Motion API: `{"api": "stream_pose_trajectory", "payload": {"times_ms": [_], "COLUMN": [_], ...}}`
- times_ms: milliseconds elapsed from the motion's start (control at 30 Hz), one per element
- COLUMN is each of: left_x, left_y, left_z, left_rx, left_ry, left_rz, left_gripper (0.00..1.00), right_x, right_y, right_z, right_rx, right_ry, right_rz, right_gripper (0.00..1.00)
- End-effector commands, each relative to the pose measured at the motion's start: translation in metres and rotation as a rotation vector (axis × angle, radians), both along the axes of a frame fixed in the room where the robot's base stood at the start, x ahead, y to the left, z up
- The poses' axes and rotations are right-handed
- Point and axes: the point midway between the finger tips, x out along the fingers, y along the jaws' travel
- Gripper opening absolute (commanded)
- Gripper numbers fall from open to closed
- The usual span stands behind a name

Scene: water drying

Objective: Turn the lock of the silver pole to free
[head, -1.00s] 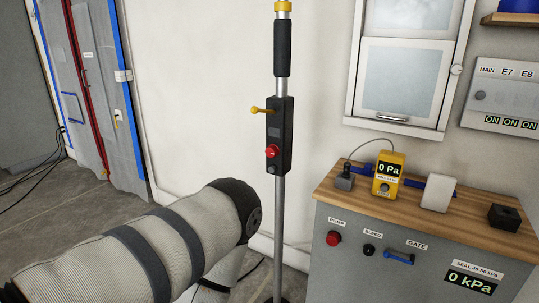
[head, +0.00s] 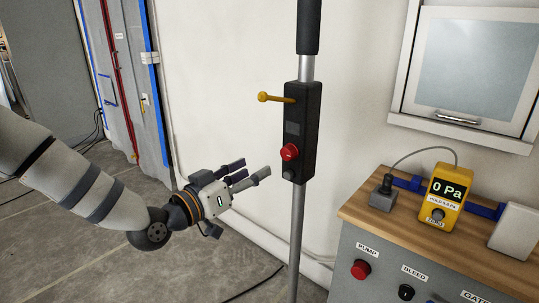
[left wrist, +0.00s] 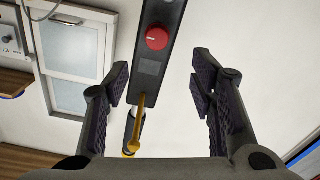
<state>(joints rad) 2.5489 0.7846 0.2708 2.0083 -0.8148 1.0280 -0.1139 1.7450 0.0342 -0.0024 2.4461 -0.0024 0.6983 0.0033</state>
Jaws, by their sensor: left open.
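The silver pole (head: 297,225) stands upright in the head view, with a black lock box (head: 302,132) on it. The box carries a yellow lever (head: 275,98) pointing left and a red knob (head: 289,152). My left gripper (head: 252,172) is open and empty, left of the box and a little below the lever. In the left wrist view the yellow lever (left wrist: 137,122) and the red knob (left wrist: 157,38) show between the spread fingers of the left gripper (left wrist: 160,88). I cannot tell any contact with the lever. My right gripper is out of view.
A grey cabinet with a wooden top (head: 400,220) stands at the right, bearing a yellow gauge (head: 446,192) reading 0 Pa. A wall cabinet (head: 470,70) hangs above. The floor (head: 90,240) at the left is clear apart from cables.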

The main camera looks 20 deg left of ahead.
Motion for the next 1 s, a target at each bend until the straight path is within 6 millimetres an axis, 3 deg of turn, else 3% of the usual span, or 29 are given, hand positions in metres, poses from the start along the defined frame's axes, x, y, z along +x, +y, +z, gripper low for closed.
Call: {"api": "stream_pose_trajectory", "payload": {"times_ms": [300,433,600,833,1000], "left_x": [0.071,0.093,0.106,0.106,0.106], "left_y": [-0.028,-0.036,-0.040,-0.041,-0.041], "left_z": [-0.006,-0.005,-0.003,-0.002,-0.002], "left_rx": [0.003,0.002,-0.001,-0.001,0.000], "left_ry": [0.008,0.008,0.009,0.009,0.009], "left_rz": [-0.002,-0.001,-0.001,-0.001,-0.001], "left_gripper": [0.51,0.51,0.51,0.51,0.12], "right_x": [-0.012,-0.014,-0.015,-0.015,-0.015], "right_y": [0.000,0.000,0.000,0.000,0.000], "right_z": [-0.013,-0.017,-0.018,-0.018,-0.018], "right_rx": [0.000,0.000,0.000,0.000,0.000], "right_ry": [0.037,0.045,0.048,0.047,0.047], "right_rz": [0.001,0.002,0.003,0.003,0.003], "right_gripper": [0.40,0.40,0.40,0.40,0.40]}}
